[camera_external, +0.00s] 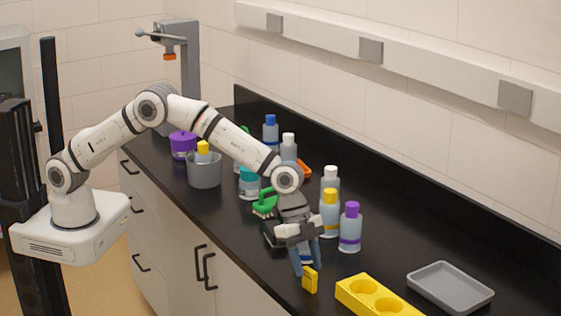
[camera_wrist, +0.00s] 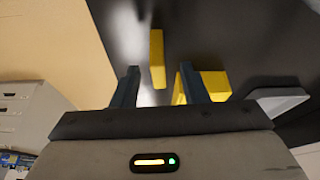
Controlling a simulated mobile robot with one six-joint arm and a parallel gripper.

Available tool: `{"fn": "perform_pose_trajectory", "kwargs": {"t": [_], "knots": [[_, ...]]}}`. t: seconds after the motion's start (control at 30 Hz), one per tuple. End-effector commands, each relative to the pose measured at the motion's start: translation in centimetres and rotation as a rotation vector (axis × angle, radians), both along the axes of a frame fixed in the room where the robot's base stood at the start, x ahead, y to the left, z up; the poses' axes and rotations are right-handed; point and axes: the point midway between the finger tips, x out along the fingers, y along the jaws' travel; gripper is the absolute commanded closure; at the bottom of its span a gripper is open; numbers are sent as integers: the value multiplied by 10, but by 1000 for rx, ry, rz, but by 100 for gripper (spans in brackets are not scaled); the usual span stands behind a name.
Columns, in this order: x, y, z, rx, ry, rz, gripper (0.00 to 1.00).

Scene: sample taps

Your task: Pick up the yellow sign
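The yellow sign (camera_external: 310,280) is a small upright yellow piece on the black counter, near its front edge. In the wrist view the yellow sign (camera_wrist: 157,58) shows as a narrow yellow bar ahead of the fingertips, roughly midway between them. My gripper (camera_external: 307,262) points down at the sign, close to it. In the wrist view my gripper (camera_wrist: 160,80) has its two dark fingers spread apart with nothing held between them. Whether a finger touches the sign cannot be told.
A yellow block with round holes (camera_external: 350,291) lies right of the sign, and a grey tray (camera_external: 450,302) lies beyond it. Bottles with purple (camera_external: 350,228) and yellow caps (camera_external: 330,214) stand behind my gripper. A grey pot (camera_external: 204,171) stands further left. The counter's front edge is close.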

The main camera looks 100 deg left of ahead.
Motion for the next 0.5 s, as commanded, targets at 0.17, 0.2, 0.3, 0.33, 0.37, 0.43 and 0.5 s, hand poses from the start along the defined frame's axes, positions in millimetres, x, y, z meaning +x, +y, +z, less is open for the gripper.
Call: {"fn": "perform_pose_trajectory", "kwargs": {"t": [0.17,0.2,0.3,0.33,0.37,0.43,0.5], "knots": [[7,-8,-21,1,2,0,60],[8,-9,-25,1,1,0,60],[10,-10,-30,1,1,0,60],[10,-10,-31,1,1,0,60],[10,-10,-31,1,1,0,60],[10,-10,-31,1,-1,0,60],[10,-10,-31,0,0,0,60]]}}
